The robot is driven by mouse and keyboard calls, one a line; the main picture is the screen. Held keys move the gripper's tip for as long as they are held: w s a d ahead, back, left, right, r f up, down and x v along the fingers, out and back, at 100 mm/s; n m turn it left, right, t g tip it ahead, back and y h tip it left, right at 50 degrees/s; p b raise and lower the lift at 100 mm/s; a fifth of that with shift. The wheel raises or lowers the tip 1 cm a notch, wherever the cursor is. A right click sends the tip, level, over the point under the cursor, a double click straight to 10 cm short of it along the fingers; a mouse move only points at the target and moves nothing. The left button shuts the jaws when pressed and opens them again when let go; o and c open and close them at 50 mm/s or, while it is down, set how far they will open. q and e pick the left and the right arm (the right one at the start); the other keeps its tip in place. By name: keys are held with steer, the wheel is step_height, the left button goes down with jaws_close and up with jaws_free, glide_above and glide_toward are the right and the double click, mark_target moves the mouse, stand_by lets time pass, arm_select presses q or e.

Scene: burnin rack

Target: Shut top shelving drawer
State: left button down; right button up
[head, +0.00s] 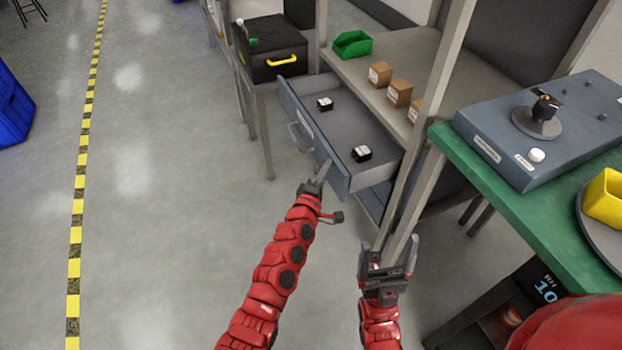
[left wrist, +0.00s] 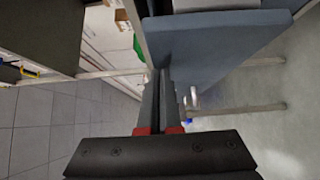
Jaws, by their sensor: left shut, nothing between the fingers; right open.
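The top drawer (head: 372,128) of the shelving stands pulled out, with a grey inside and a blue-grey front (head: 306,128). A pale handle (head: 299,138) is on its front. Two small black-and-white items (head: 325,104) (head: 361,153) lie inside. My left gripper (head: 325,170) is shut and empty, its fingertips at the near end of the drawer front. In the left wrist view the shut fingers (left wrist: 159,78) overlap the edge of the blue-grey panel (left wrist: 215,45); I cannot tell whether they touch. My right gripper (head: 388,245) is open and empty, below the shelving post.
A green bench (head: 460,160) with a blue-grey device (head: 500,140) and a yellow container (head: 605,197) is on the right. The shelf above holds a green bin (head: 352,44) and small cardboard boxes (head: 399,93). A black case (head: 270,50) stands behind.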

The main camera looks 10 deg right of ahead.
arm_select(q)
steer(key=w+d+b, duration=0.1)
steer(key=d+b, duration=0.1)
steer(key=d, duration=0.3)
steer(key=w+d+b, duration=0.1)
steer(key=w+d, duration=0.1)
steer(key=d, duration=0.3)
steer(key=w+d+b, duration=0.2)
steer(key=d, duration=0.4)
steer(key=shift+f+b, duration=0.15)
steer(key=shift+b, duration=0.15)
steer(key=shift+w+d, duration=0.25)
steer(key=shift+d, duration=0.25)
steer(key=shift+s+d+r, duration=0.1)
steer(key=shift+r, duration=0.1)
steer(key=shift+d, duration=0.1)
